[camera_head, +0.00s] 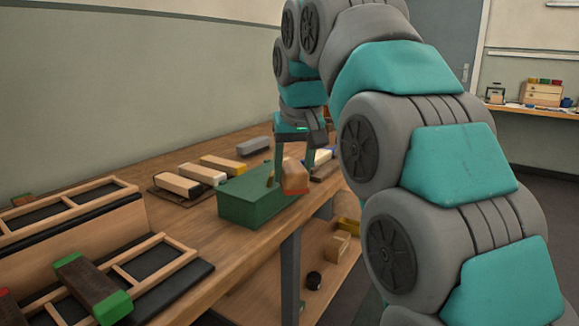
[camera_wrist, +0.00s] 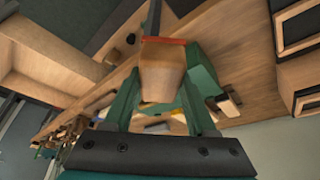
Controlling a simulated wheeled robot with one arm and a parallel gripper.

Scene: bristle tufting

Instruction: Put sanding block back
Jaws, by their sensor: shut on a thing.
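My gripper (camera_head: 293,167) points down and is shut on the sanding block (camera_head: 295,180), a wooden block with a red face. In the wrist view the sanding block (camera_wrist: 162,72) sits between the two green fingers of the gripper (camera_wrist: 162,88), its red edge at the far end. The block is held in the air beside the right end of a green box (camera_head: 250,197) near the table's front edge. The head view does not show whether block and box touch.
A grey block (camera_head: 253,146) lies behind. Wooden frames (camera_head: 60,205) and a green-ended brush (camera_head: 92,288) are at left. A lower shelf (camera_head: 270,295) holds small items.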

